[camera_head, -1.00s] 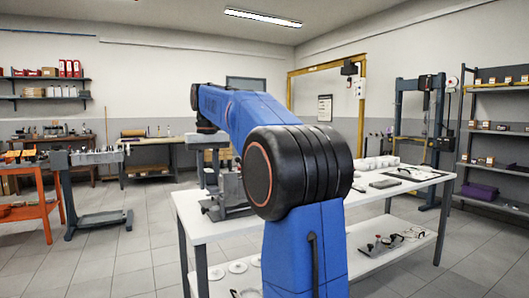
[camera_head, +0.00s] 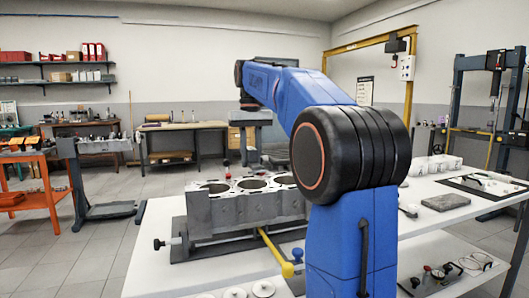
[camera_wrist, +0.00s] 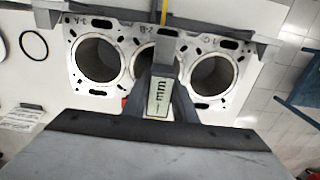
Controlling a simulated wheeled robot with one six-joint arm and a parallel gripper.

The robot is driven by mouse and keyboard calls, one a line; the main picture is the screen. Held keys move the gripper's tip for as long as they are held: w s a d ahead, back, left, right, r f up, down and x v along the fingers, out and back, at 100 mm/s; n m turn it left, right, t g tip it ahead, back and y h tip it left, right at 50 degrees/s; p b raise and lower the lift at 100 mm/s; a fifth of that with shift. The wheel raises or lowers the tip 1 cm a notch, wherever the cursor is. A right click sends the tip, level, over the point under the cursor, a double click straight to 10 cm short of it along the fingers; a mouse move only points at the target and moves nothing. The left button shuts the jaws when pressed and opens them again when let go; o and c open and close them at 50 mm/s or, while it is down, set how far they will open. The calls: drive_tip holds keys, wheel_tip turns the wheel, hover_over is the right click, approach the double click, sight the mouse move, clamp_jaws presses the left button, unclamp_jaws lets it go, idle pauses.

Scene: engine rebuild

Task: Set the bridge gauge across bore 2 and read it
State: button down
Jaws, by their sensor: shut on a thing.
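The grey engine block (camera_head: 245,212) sits on the white workbench, with several round bores open upward. In the wrist view the block (camera_wrist: 118,88) shows three bores in a row. The middle one, bore 2 (camera_wrist: 142,58), is marked like "B-2" and is partly hidden by what I hold. My gripper (camera_wrist: 160,108) is shut on the bridge gauge (camera_wrist: 159,97), a grey piece with a small pale display. The display's characters are too small to read surely. The gauge is over the middle bore in this view; I cannot tell whether it touches the block.
A yellow bar with a rounded end (camera_head: 287,269) sticks out in front of the block. A dark ring (camera_wrist: 33,45) lies left of the block. A grey slab (camera_head: 446,202) lies on the workbench at right. The bench's left front (camera_head: 150,275) is clear.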

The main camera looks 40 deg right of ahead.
sight(253, 148)
drive_tip(key=shift+w+d+f, duration=0.1)
drive_tip(key=shift+w+d, duration=0.05)
drive_tip(key=shift+d, duration=0.2)
drive_tip(key=shift+f, duration=2.55)
drive_tip(key=shift+s+a+f, duration=0.1)
drive_tip(key=shift+s+f, duration=0.05)
drive_tip(key=shift+s, duration=0.05)
drive_tip(key=c, duration=1.4)
unclamp_jaws()
drive_tip(key=shift+o, duration=0.2)
wheel_tip(253, 148, up, 12)
